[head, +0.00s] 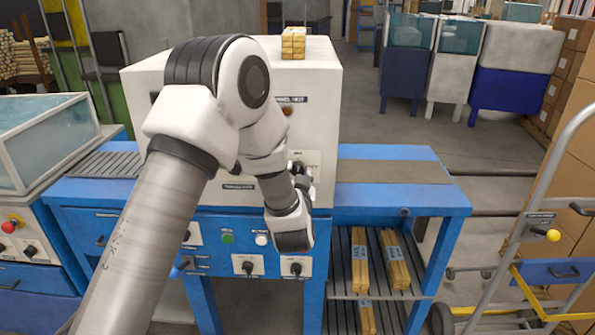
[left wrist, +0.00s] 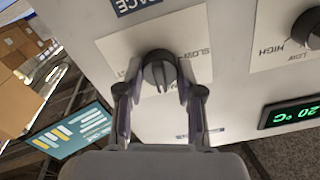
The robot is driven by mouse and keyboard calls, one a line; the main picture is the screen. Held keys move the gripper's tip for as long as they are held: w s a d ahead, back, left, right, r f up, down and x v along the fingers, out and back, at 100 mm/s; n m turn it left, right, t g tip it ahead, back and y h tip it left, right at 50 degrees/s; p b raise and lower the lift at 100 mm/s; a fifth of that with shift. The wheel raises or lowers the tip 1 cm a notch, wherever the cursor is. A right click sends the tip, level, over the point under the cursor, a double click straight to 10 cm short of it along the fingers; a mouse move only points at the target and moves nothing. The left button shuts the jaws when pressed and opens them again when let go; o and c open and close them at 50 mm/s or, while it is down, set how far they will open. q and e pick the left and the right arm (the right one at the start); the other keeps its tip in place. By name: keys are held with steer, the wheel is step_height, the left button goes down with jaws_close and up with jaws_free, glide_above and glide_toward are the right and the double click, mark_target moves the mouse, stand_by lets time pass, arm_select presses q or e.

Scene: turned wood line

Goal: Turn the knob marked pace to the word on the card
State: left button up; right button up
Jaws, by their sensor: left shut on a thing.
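The pace knob (left wrist: 160,70) is dark and round with a raised ridge, on a white plate (left wrist: 110,50) under a label whose visible letters read "PACE". The word "SLOW" stands right of the knob; a partly covered word ending in "T" stands left. My left gripper (left wrist: 160,92) is shut on the knob, one finger on each side. In the head view my left gripper (head: 300,178) is at the white machine's front (head: 325,110), and my arm hides much of it. The ridge runs roughly up and down in the wrist view. I cannot make out a word on any card. My right gripper is not in view.
Another knob (left wrist: 312,28), marked HIGH and LOW, and a green 20 °C display (left wrist: 296,114) are at the right. A teal panel with yellow and white bars (left wrist: 72,132) is at lower left. A hand truck (head: 540,235) stands right of the blue bench (head: 440,195).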

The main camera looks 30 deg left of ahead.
arm_select(q)
steer(key=shift+m+p, duration=5.1)
steer(key=shift+m, duration=3.1)
steer(key=o, duration=1.1)
steer(key=shift+w, duration=0.1)
steer(key=shift+o, duration=0.2)
steer(key=shift+f, duration=0.1)
steer(key=v, duration=1.2)
